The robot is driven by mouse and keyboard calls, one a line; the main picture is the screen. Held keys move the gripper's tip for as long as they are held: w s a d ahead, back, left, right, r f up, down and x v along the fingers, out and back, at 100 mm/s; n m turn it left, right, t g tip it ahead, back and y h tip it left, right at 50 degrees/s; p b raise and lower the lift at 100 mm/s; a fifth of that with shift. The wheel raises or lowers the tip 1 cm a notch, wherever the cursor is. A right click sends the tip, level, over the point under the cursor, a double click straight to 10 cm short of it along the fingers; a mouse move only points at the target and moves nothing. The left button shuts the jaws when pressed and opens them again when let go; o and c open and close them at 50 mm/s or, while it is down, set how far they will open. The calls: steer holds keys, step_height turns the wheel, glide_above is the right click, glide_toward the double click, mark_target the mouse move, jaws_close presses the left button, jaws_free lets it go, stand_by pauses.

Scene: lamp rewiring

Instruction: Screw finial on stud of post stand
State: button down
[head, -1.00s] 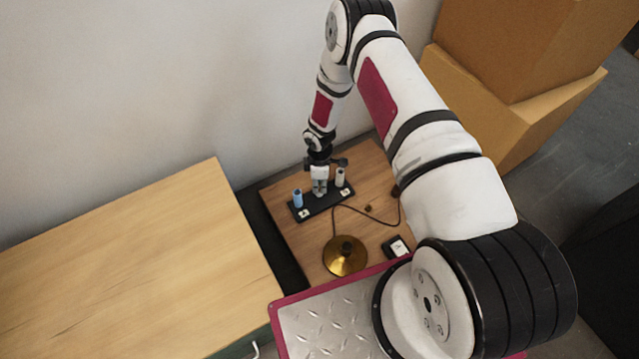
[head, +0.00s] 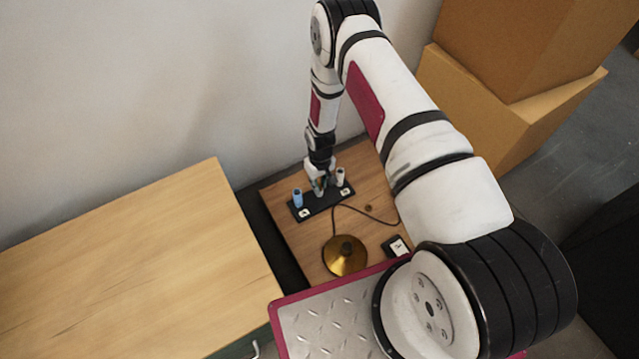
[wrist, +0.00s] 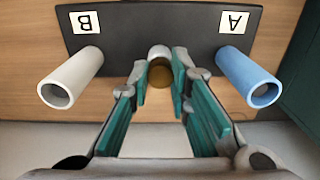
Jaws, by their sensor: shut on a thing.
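The post stand is a black bar with white labels A and B (wrist: 147,22), and it also shows in the head view (head: 333,201). A pale middle post (wrist: 159,52) rises between its two outer tubes. A brownish-gold round finial (wrist: 160,76) sits in line with this post, between my fingertips. My gripper (wrist: 160,80) is shut on the finial, with teal pads on either side. In the head view my gripper (head: 319,187) points down over the stand's middle. The stud is hidden, and I cannot tell whether the finial's thread is engaged.
A blue tube (wrist: 249,79) stands by label A and a white tube (wrist: 71,78) by label B, close beside the fingers. A brass lamp base (head: 340,263) with a dark cord, a small brown piece (head: 368,208) and a black box (head: 391,250) lie nearer on the wooden table (head: 303,247).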

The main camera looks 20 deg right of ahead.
stand_by(0.3)
steer(key=m, duration=0.8)
steer(key=c, duration=1.4)
jaws_free()
